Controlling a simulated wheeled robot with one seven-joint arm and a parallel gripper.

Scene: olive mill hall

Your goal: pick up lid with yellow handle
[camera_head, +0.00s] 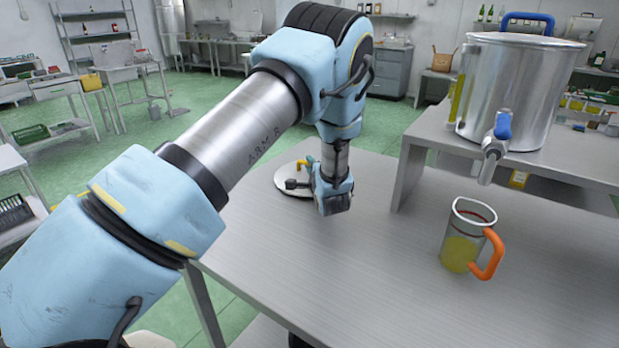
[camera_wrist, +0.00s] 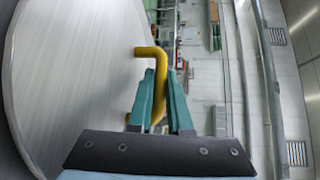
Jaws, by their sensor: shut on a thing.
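The lid (camera_head: 284,183) is a round silvery disc with a yellow handle (camera_head: 302,163), at the left part of the grey table, partly hidden behind my arm. In the wrist view the lid (camera_wrist: 75,75) fills the left side as a large metal disc, and its bent yellow handle (camera_wrist: 160,75) stands out from it. My gripper (camera_wrist: 164,95) has its two teal fingers on either side of the yellow handle, shut on it. In the head view my gripper (camera_head: 309,168) is mostly hidden by the wrist. I cannot tell whether the lid touches the table.
A jug (camera_head: 464,225) with an orange handle and yellow-green liquid stands right on the table (camera_head: 390,290). A steel pot (camera_head: 515,95) with a blue-handled tap stands on a raised shelf (camera_head: 430,140) at the right. The middle of the table is clear.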

